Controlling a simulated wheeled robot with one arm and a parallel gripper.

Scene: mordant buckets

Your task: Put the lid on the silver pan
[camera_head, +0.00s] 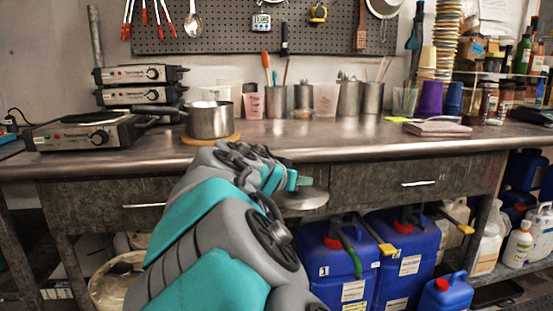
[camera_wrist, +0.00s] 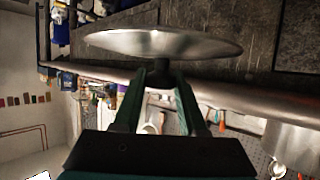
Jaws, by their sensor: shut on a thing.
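The silver pan (camera_head: 210,119) stands upright on a round wooden board (camera_head: 210,139) on the bench, left of my arm in the head view. Its top looks open, and its handle points left. My gripper (camera_head: 300,181) is in front of the bench's front edge, right of the pan and lower than it. It is shut on the knob of the round metal lid (camera_head: 305,199). In the wrist view the lid (camera_wrist: 160,43) lies across the fingertips of my gripper (camera_wrist: 160,78), with its dark knob between them. The lid is apart from the pan.
Hot plates (camera_head: 85,131) stand left of the pan. Cups and jars (camera_head: 326,100) line the back of the bench (camera_head: 330,144). A folded cloth (camera_head: 437,128) lies at right. Blue canisters (camera_head: 335,262) stand below. The bench front is mostly clear.

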